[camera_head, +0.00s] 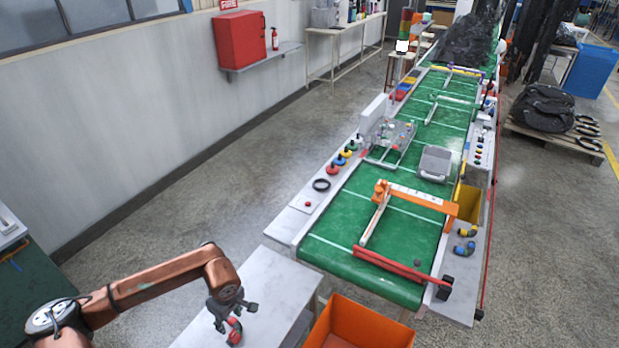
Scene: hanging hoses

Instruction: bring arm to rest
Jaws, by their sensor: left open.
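My left arm comes in from the lower left, and its gripper (238,322) points down over the pale table (276,283) at the near end of the conveyor. The gripper is open. A small red and dark piece (235,332) shows right at its fingers; I cannot tell whether it is part of the gripper or a thing on the table. My right gripper is not in view.
An orange bin (362,325) stands just right of the pale table. The green conveyor (385,265) runs away from me, with an orange arm-like frame (420,198) across it. A grey wall (140,110) is at left; open floor (190,190) lies between.

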